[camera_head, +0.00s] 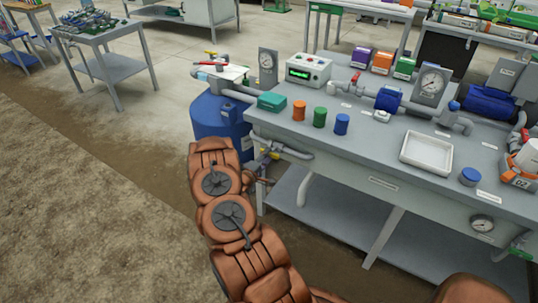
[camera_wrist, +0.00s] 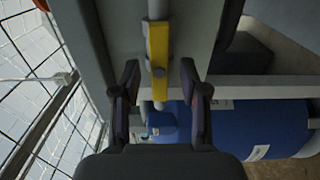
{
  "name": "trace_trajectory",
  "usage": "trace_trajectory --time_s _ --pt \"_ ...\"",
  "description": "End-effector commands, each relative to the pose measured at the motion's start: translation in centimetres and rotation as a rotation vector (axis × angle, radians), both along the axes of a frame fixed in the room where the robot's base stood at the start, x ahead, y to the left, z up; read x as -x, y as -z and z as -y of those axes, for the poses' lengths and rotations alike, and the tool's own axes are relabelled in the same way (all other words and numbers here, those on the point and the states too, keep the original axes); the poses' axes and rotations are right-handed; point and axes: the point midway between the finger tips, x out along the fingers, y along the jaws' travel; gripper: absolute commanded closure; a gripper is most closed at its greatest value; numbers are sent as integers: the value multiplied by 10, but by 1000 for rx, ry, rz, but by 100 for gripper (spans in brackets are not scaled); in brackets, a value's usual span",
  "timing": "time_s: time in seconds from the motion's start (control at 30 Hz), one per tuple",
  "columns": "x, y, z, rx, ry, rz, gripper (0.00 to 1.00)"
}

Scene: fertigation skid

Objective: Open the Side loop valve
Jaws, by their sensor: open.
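A valve with a yellow lever (camera_wrist: 158,48) is in the upper middle of the wrist view, on a grey pipe. In the head view the yellow lever (camera_head: 272,153) shows small, at the left end of the bench below the tabletop. No label that names it is readable. My gripper (camera_wrist: 160,80) is open, with one finger on each side of the lever's line. The lower end of the lever lies between the fingertips, with gaps on both sides. In the head view my arm hides most of the gripper and part of the valve.
A blue tank (camera_head: 217,118) stands left of the bench, close to my arm. The grey bench (camera_head: 385,150) carries pipes, gauges, coloured caps and a white tray (camera_head: 426,153). Red-handled valves (camera_head: 355,80) sit higher up.

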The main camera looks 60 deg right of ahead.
Motion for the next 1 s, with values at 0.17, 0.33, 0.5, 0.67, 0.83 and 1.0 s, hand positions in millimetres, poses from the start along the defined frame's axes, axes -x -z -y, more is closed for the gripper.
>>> trace_trajectory --time_s 0.17,0.33,0.5,0.67,0.83,1.0 --pt "1 0 -36 -1 -3 -3 56" --pt "1 0 -65 0 -4 -1 56" --pt "3 0 -85 0 -1 -1 56" --pt "5 0 -95 1 1 -1 56" --pt "5 -1 -97 2 1 0 56" --pt "5 -1 -97 2 1 0 56"
